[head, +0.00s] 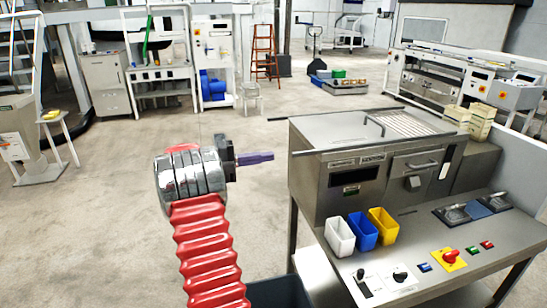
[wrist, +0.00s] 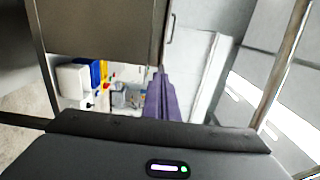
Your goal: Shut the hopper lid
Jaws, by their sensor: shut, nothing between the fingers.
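The steel sheeter (head: 335,180) stands right of centre in the head view. On its top lies a flat metal plate that looks like the hopper lid (head: 335,125), with a bar handle (head: 376,124) near its right end. A slotted grate (head: 408,122) shows uncovered to the right of the handle. My gripper (head: 272,156) is left of the machine, apart from it, with its purple fingers together and empty, pointing right. The fingers also show in the wrist view (wrist: 163,97), where the lid cannot be told apart with certainty.
Thin rods (head: 280,119) stick out left from the machine's top, near my gripper. White (head: 339,236), blue (head: 363,231) and yellow (head: 384,226) bins stand on the front shelf beside a red knob (head: 451,256). The floor to the left is open.

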